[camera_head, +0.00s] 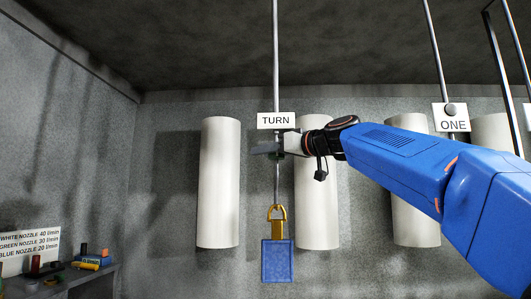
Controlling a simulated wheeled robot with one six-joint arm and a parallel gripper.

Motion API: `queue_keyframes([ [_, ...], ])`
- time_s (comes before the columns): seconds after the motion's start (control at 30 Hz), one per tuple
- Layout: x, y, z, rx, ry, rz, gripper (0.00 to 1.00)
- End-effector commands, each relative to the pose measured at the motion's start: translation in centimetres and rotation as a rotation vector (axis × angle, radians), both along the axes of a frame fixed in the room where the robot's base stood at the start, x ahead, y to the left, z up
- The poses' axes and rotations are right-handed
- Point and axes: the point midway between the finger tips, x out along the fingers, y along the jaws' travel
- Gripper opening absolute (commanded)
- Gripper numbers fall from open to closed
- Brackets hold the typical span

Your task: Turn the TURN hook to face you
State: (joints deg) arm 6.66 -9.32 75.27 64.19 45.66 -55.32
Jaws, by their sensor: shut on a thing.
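The TURN hook is a thin metal rod (277,187) hanging from the ceiling, under a white sign reading TURN (276,120). A blue rectangular piece (277,260) with a yellow-gold shackle (277,213) hangs at its lower end. My gripper (279,148) comes in from the right and is shut on the rod just below the sign. The jaws hide a short part of the rod. Which way the hook faces is too small to tell.
White upright cylinders (219,180) stand along the wall behind. A shelf (80,277) with small coloured nozzles and a nozzle sign (28,248) is at the lower left. Space left of the rod is clear.

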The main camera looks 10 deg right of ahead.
Motion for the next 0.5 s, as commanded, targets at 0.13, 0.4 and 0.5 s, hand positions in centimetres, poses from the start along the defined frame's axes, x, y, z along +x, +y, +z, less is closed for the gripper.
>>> queue_keyframes([
  [0.13, 0.02, -0.06, 0.1, 0.0, -0.002, -0.058, 0.14],
  [0.4, 0.25, -0.33, 0.05, 0.001, 0.0, -0.117, 0.14],
  [0.5, 0.29, -0.37, 0.04, 0.0, -0.001, -0.126, 0.14],
])
